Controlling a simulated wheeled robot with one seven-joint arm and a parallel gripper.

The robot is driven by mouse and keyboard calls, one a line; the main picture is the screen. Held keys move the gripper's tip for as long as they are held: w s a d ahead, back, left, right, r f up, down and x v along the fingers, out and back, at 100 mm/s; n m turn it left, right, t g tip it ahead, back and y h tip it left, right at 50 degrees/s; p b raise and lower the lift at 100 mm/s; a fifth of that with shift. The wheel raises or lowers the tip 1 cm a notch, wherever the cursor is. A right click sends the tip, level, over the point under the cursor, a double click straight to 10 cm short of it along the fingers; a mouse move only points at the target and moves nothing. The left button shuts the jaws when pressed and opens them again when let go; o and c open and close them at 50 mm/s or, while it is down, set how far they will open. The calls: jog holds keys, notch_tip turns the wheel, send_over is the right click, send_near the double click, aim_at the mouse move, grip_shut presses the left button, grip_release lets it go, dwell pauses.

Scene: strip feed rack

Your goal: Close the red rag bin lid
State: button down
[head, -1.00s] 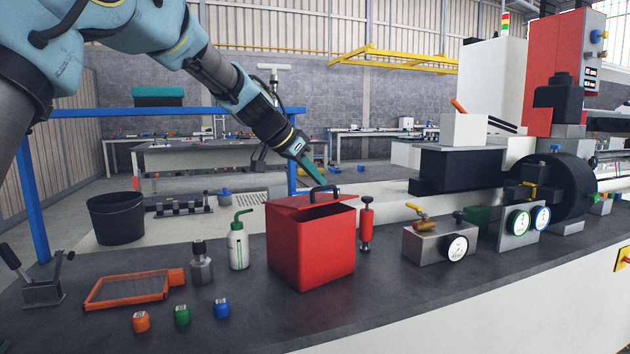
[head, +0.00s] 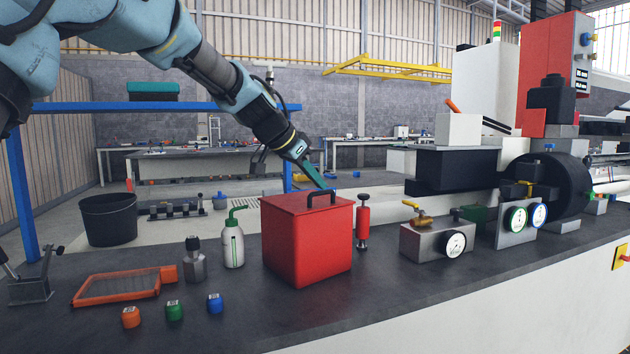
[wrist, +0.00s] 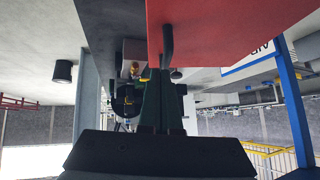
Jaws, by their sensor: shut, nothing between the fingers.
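The red rag bin (head: 307,250) stands upright on the dark bench top in the head view. Its red lid (head: 290,203) lies flat across the top, with no visible gap at the front, and carries a black arched handle (head: 320,191). My gripper (head: 322,183) is shut and empty, its green fingertips pointing down at the lid beside the handle. Whether the tips touch the lid I cannot tell. In the wrist view the lid (wrist: 225,30) fills the upper right, the handle (wrist: 167,45) runs down its edge, and the shut fingers (wrist: 160,100) are just below.
A white bottle with a green spout (head: 233,245) stands left of the bin, and a red hand pump (head: 363,222) stands close on its right. A gauge block (head: 430,240) is further right. Three small caps and an orange-framed screen (head: 118,287) lie front left.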

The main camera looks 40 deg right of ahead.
jog(key=s+d+r+v, duration=0.1)
jog(key=v, duration=1.1)
jog(key=shift+r, duration=0.4)
jog(key=w+a+f+n+t+y+p, duration=0.1)
jog(key=w+a+f+n+y+p, duration=0.25)
jog(key=a, duration=0.55)
jog(key=w+a+f+n+t+p, duration=0.1)
jog(key=w+a+f+n, duration=0.25)
jog(key=a+f, duration=0.4)
jog(key=w+a+f+n+t+y+p, duration=0.1)
jog(key=w+a+f+n+y+p, duration=0.2)
jog(key=a, duration=0.7)
jog(key=s+a+f+n+p, duration=0.1)
jog(key=s+a+f+n, duration=0.1)
jog(key=a, duration=0.6)
jog(key=s+a+f+n+g+y+p, duration=0.1)
jog(key=s+a+f+n, duration=0.2)
jog(key=a, duration=0.4)
jog(key=s+a+f+n+y+p, duration=0.1)
jog(key=s+a+f+n, duration=0.2)
jog(key=a, duration=0.5)
jog(key=shift+s+a+n, duration=0.3)
jog(key=shift+s, duration=0.45)
